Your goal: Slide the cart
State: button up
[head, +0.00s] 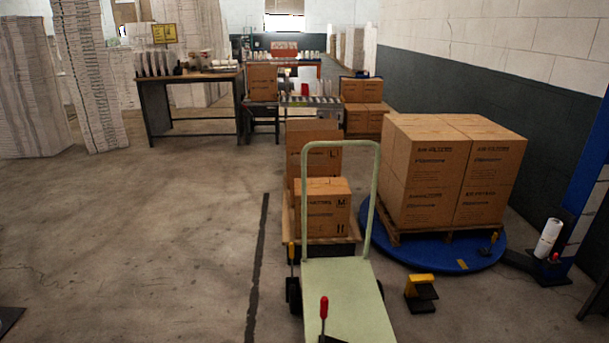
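A pale green platform cart (345,295) stands at the bottom centre in the head view. Its tall hoop handle (307,200) rises from the far end of its bare-looking deck, and its near end is cut off by the frame. Just beyond it is a low wooden platform (345,240) carrying cardboard boxes, one marked M (322,210) and a taller one marked L (298,150) behind. I cannot tell whether the cart and the platform touch. My gripper does not show in this view.
Large filter boxes (430,185) sit on a pallet on a blue round turntable (475,262) at right. A yellow-and-black floor piece (420,290) is close right of the cart. A red-handled lever (324,308) stands in front. Open floor (150,240) lies left of a black floor line (257,265).

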aim_at(357, 313)
jog(key=i+j+z, duration=0.1)
jog(key=i+j, duration=0.3)
jog(key=i+j+z, duration=0.1)
jog(key=i+j, duration=0.35)
jog(key=i+j+z, duration=0.1)
jog(key=i+j, duration=0.35)
jog(key=i+j+z, duration=0.15)
jog(key=i+j, duration=0.3)
jog(key=i+j+z, duration=0.1)
jog(key=i+j, duration=0.3)
jog(key=j, duration=0.2)
jog(key=i+j+z, duration=0.1)
jog(key=i+j, duration=0.3)
jog(key=j, duration=0.15)
